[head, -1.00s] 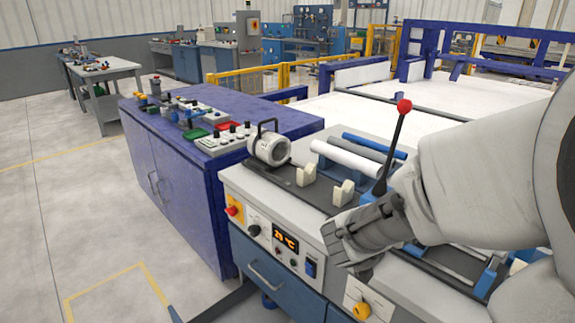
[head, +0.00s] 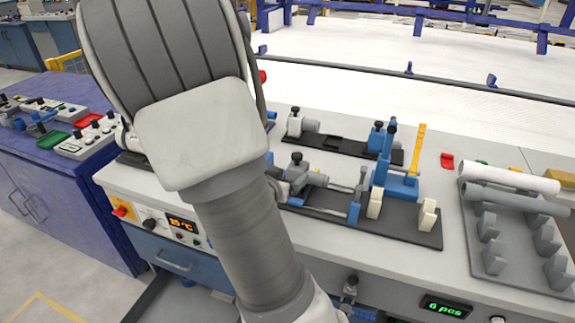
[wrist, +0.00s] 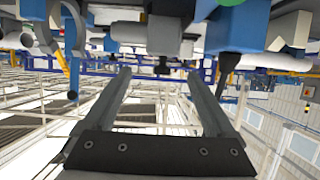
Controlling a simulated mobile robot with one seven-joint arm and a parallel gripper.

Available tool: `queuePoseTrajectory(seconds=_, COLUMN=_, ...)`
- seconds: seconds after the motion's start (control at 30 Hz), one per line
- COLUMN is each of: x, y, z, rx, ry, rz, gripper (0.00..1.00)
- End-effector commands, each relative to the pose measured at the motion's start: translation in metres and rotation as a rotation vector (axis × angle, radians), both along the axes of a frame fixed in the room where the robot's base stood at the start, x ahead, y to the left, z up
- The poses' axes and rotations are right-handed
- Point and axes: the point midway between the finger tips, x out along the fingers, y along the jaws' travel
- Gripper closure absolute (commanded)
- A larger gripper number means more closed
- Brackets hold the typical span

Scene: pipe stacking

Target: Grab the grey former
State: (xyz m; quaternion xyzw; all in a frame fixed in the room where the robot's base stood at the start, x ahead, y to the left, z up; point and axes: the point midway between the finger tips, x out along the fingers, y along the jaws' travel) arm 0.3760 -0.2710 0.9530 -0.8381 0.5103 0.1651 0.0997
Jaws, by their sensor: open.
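A grey cylinder (head: 502,197) lies beside a white pipe (head: 510,178) across the grey stepped rack (head: 487,281) at the right of the bench. I cannot tell for certain whether this cylinder is the grey former. Grey clamp parts (head: 298,172) also sit on the dark fixture plate at the middle. In the head view my arm hides the left of the bench and my gripper does not show. In the wrist view my gripper (wrist: 157,72) is open, with nothing between its two fingers. Blue, grey and black fixture parts fill the top of that view, beyond the fingertips.
The blue cabinet (head: 75,190) at the left carries small controls. Bare bench top shows between the middle fixtures and the rack.

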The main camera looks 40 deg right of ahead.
Motion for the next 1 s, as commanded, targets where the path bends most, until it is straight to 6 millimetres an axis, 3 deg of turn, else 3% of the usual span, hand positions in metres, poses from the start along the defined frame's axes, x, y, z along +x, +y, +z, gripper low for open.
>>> queuePoseTrajectory(seconds=0.3, x=0.018, y=-0.037, z=-0.021, rx=0.004, ry=0.000, rz=-0.001, gripper=0.10)
queuePoseTrajectory(seconds=0.53, x=0.026, y=-0.049, z=-0.027, rx=0.004, ry=0.002, rz=0.000, gripper=0.10)
queuePoseTrajectory(seconds=0.8, x=0.046, y=-0.078, z=-0.042, rx=0.003, ry=0.001, rz=0.000, gripper=0.10)
queuePoseTrajectory(seconds=1.0, x=0.049, y=-0.083, z=-0.043, rx=0.005, ry=0.001, rz=0.001, gripper=0.10)
